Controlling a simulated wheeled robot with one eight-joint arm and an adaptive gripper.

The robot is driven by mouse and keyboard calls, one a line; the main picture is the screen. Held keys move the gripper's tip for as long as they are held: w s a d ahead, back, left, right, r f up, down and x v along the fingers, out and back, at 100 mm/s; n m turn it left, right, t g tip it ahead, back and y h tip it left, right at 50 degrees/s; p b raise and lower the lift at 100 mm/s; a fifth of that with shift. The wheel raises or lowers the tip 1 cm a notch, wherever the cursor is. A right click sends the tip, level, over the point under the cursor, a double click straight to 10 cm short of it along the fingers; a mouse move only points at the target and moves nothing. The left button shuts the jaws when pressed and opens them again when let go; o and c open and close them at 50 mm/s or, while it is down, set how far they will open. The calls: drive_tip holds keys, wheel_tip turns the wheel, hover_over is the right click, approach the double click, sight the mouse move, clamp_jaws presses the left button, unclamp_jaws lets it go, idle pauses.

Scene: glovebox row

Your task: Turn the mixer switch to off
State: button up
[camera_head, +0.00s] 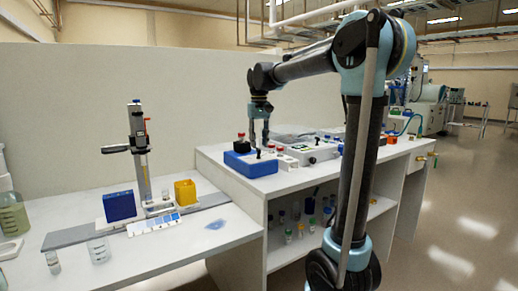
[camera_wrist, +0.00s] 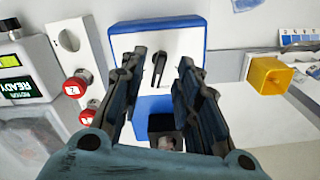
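A blue box (camera_head: 250,164) stands on the front left part of the raised bench. In the wrist view it shows a white face with a blue rim (camera_wrist: 203,42) and a dark upright lever switch (camera_wrist: 159,69). I read no label that names it as the mixer. My gripper (camera_head: 258,142) points down over the box. In the wrist view my gripper (camera_wrist: 157,75) is open, with one finger on each side of the lever. The gap looks empty, and I cannot tell how far above the lever the fingertips are.
A white instrument (camera_head: 310,150) with a green READY display (camera_wrist: 28,86) stands beside the box. A yellow cup (camera_head: 185,191) and a stand (camera_head: 139,150) are on the lower bench at left.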

sight(258, 151)
drive_tip(key=shift+f, duration=1.35)
clamp_jaws()
drive_tip(key=n, duration=0.3)
drive_tip(key=shift+d+n, duration=0.15)
drive_tip(key=shift+n, duration=0.15)
drive_tip(key=shift+w+n, duration=0.15)
drive_tip(key=shift+n, duration=1.55)
drive_tip(key=shift+d, duration=0.1)
